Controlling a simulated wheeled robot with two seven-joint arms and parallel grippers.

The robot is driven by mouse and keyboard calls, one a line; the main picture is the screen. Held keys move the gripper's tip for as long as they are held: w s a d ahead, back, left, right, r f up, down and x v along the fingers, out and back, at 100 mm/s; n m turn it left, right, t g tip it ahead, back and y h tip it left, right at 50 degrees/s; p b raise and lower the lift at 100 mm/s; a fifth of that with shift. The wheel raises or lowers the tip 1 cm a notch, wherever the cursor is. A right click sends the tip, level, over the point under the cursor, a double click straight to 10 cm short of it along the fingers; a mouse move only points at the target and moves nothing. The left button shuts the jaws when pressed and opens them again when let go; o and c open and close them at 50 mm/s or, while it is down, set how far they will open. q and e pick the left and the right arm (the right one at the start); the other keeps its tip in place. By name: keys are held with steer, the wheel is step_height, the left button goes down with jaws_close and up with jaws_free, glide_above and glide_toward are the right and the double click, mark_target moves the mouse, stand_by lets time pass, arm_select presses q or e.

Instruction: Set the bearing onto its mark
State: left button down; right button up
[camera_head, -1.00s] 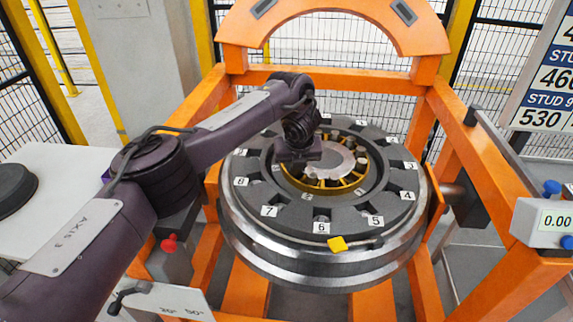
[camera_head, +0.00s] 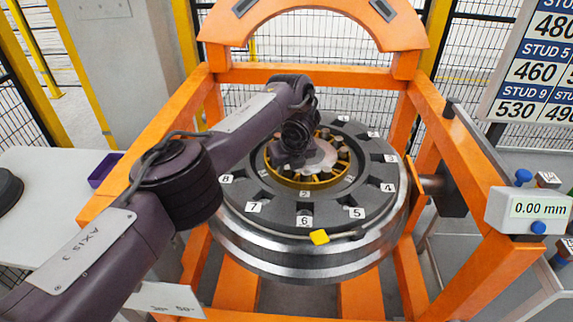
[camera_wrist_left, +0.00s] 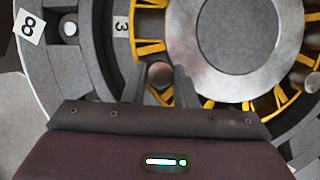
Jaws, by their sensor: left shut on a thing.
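The bearing is a yellow caged ring with dark rollers around a grey disc. In the head view the bearing (camera_head: 345,176) lies at the middle of the numbered dark ring (camera_head: 281,208), partly hidden by my gripper. My left gripper (camera_head: 299,163) is down over its near left part. In the left wrist view the fingers of the left gripper (camera_wrist_left: 161,76) are on either side of one dark roller at the rim of the bearing (camera_wrist_left: 152,48). My right gripper is not in view.
An orange frame (camera_head: 470,165) surrounds the steel wheel (camera_head: 300,262). A yellow marker (camera_head: 319,237) sits at the wheel's near edge. A readout box (camera_head: 528,212) shows 0.00 mm at right. A white table (camera_head: 60,170) stands at left.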

arm_select(q)
steer(key=shift+d+r, duration=0.1)
steer(key=c, duration=1.2)
jaws_free()
steer(key=shift+o, duration=0.2)
steer(key=shift+s+d+r, duration=0.1)
steer(key=shift+s+r, duration=0.05)
steer(key=shift+r, duration=0.3)
steer(key=p+v, duration=0.4)
steer(key=v, duration=0.2)
steer(key=shift+s+r, duration=0.25)
steer(key=shift+r, duration=0.1)
steer(key=shift+d, duration=0.1)
steer(key=shift+f, duration=0.1)
